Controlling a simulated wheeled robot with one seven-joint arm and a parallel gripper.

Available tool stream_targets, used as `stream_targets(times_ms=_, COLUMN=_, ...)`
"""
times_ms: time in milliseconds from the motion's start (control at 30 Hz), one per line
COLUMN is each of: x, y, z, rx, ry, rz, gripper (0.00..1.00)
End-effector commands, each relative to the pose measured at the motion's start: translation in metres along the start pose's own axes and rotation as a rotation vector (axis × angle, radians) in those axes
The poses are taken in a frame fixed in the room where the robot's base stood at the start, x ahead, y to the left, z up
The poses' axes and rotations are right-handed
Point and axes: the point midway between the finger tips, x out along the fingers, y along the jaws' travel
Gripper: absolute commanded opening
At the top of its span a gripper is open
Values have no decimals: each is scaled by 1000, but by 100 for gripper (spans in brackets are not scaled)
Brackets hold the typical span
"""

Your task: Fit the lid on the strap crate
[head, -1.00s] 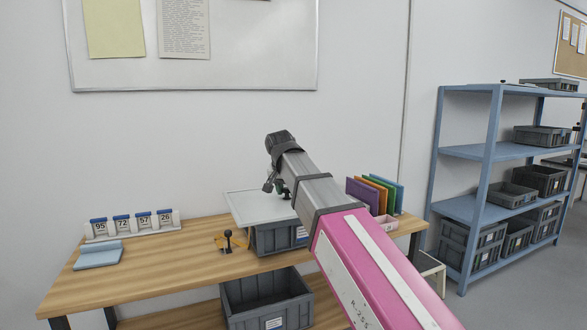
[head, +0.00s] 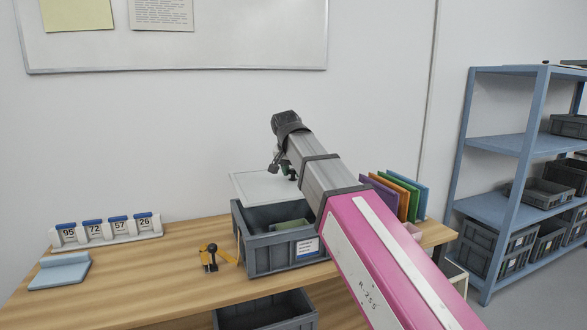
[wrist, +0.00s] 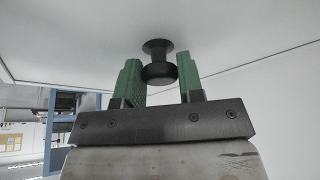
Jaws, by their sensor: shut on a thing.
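A grey crate (head: 285,256) with a white label stands on the wooden table in the head view, its top open. A green item (head: 290,225) lies inside. The flat pale lid (head: 262,187) is held above the crate's back part, apart from its front rim; any contact at the back cannot be told. My gripper (head: 288,172) holds the lid by its black knob, partly hidden by my arm. In the wrist view, the green fingers (wrist: 160,82) are shut on the knob (wrist: 158,72), under the lid's pale surface (wrist: 220,35).
A yellow and black tool (head: 213,257) stands left of the crate. A number display (head: 107,231) and a pale blue block (head: 60,271) are farther left. Coloured boards (head: 400,196) stand on the right. Another grey crate (head: 265,312) sits below the tabletop.

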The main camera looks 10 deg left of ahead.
Motion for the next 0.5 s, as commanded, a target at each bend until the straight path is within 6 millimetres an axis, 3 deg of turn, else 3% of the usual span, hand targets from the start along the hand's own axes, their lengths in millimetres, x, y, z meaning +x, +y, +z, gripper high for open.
stream_targets(times_ms=500, x=41, y=0, z=17, rx=0, ry=0, rz=0, gripper=2)
